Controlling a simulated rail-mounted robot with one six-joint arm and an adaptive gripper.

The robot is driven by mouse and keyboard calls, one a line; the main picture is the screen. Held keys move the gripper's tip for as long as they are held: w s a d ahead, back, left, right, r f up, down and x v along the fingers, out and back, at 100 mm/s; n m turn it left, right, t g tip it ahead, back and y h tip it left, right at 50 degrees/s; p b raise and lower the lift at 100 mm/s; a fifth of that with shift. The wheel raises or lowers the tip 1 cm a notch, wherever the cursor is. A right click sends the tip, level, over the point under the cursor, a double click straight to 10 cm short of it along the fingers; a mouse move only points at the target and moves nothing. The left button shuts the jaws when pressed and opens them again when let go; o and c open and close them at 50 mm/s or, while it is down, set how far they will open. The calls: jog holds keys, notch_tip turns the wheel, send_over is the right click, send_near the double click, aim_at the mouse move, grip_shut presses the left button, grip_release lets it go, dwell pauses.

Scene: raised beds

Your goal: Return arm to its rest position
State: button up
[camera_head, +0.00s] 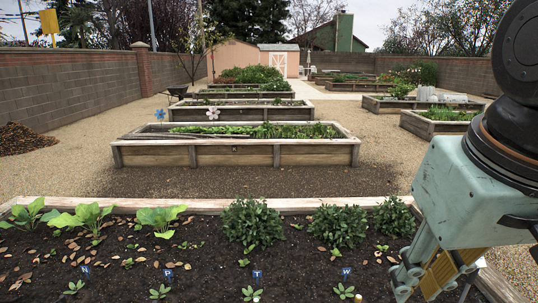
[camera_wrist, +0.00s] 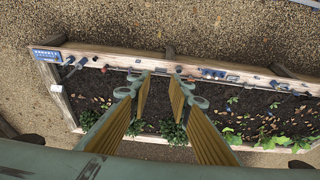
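My gripper (camera_head: 432,284) hangs at the lower right of the head view, over the right end of the nearest raised bed (camera_head: 290,205). Its pale green body shows there, with the fingers partly cut by the lower edge. In the wrist view my gripper (camera_wrist: 158,88) has its two yellow-padded fingers apart, with nothing between them. Dark soil and the bed's wooden edge (camera_wrist: 110,52) show beyond the fingertips. My arm's dark joint fills the upper right of the head view.
The near bed holds leafy plants (camera_head: 88,217), bushy plants (camera_head: 252,221) and small blue markers (camera_head: 168,273). Small items lie along its edge, including a blue one (camera_wrist: 46,54). More raised beds (camera_head: 235,154) stand behind, with gravel between. A block wall (camera_head: 70,82) is at left.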

jog(key=s, duration=0.6)
jog(key=shift+a+f, duration=0.25)
jog(key=shift+a, duration=0.1)
jog(key=shift+s, duration=0.1)
dwell(0.7)
notch_tip(320, 180, down, 5)
jog(key=b, duration=0.4)
jog(key=shift+r+b, duration=0.15)
jog(key=shift+b, duration=0.2)
